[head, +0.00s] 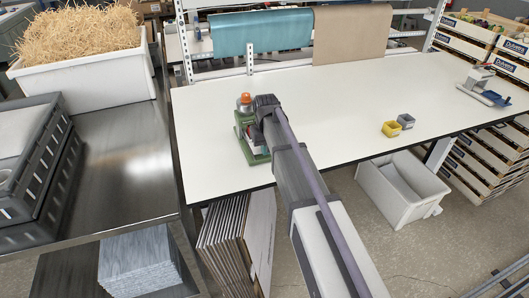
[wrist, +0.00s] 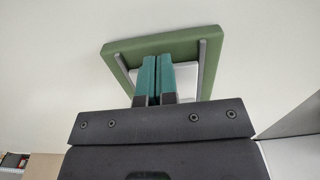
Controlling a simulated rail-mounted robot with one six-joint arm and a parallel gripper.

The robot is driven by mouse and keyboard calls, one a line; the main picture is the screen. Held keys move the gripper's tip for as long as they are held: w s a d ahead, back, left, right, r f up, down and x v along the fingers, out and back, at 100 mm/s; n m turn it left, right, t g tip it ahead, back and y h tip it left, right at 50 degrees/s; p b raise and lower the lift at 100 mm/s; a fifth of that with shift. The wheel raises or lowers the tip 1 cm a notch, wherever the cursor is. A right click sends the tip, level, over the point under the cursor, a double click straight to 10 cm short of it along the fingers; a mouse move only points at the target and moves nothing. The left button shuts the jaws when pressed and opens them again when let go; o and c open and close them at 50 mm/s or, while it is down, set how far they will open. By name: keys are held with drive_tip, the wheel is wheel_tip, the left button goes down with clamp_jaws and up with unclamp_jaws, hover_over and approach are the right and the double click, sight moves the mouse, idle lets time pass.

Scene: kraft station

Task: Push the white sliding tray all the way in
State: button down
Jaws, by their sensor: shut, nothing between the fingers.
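The white sliding tray (wrist: 186,78) shows between these rails, partly covered by my fingers. My gripper (wrist: 157,62) is shut and empty, its two teal fingers together over the tray area. I cannot tell whether the fingertips touch the tray or the frame. In the head view my arm hides much of the device's right side and the fingers.
The white worktable (head: 340,110) is largely clear. A tape dispenser (head: 484,88) is at the far right. A steel bench (head: 130,160) lies to the left.

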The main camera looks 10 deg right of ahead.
drive_tip(key=shift+w+a, duration=0.1)
drive_tip(key=shift+w, duration=0.95)
drive_tip(key=shift+s, duration=0.15)
idle(0.3)
drive_tip(key=shift+s, duration=0.3)
wheel_tip(320, 180, up, 7)
drive_tip(key=p, duration=0.7)
drive_tip(key=shift+r, duration=0.1)
